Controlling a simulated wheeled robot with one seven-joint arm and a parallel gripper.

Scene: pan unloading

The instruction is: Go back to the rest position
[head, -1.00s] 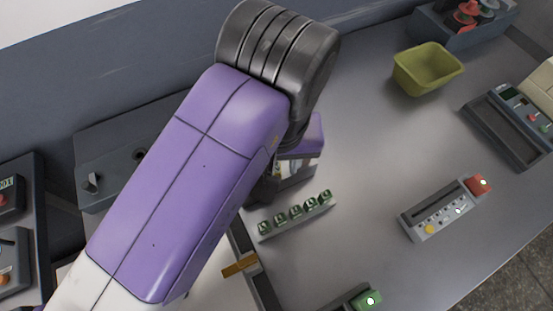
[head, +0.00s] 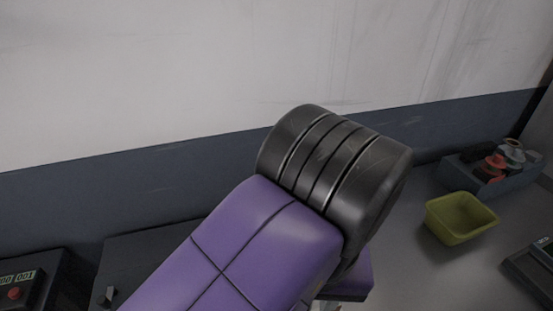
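My own purple and black arm fills the lower middle of the head view. My gripper is not in view; it is hidden behind the arm or below the frame. No pan shows in this view.
A dark device with a counter display (head: 30,283) is at the lower left. A wall is behind.

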